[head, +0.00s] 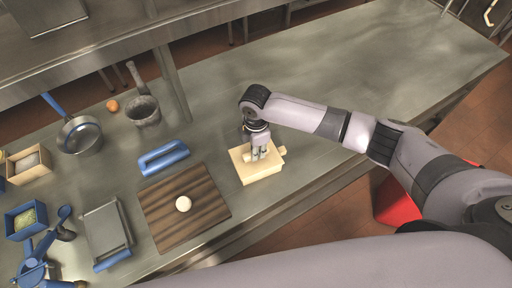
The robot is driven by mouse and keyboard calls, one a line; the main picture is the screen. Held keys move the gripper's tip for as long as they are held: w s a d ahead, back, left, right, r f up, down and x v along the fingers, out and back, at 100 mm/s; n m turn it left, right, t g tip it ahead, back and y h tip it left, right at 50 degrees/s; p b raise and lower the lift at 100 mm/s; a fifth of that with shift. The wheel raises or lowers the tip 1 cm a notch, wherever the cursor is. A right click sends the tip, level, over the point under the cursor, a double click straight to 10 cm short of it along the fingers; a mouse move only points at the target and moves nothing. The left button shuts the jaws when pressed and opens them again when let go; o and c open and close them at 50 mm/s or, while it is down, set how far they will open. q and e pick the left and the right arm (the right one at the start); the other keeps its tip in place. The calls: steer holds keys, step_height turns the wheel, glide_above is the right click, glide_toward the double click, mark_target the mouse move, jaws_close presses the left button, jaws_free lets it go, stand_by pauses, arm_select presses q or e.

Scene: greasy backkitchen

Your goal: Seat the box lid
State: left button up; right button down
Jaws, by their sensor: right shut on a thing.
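A cream box (264,177) stands on the steel counter, right of the dark wooden board. Its cream lid (243,161) is at the top of the box, under my right gripper. My right gripper (259,155) points down from above and is shut on the lid, its fingers hiding part of it. A small pale part sticks out at the right side of the box. Lid and box look alike in colour, and I cannot tell whether the lid lies flush or sits a little high. My left gripper is not in view.
The counter is clear to the right.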

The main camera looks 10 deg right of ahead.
steer(key=shift+f, duration=0.25)
steer(key=shift+r, duration=0.1)
steer(key=c, duration=1.4)
jaws_free()
steer(key=shift+o, duration=0.2)
steer(key=o, duration=0.3)
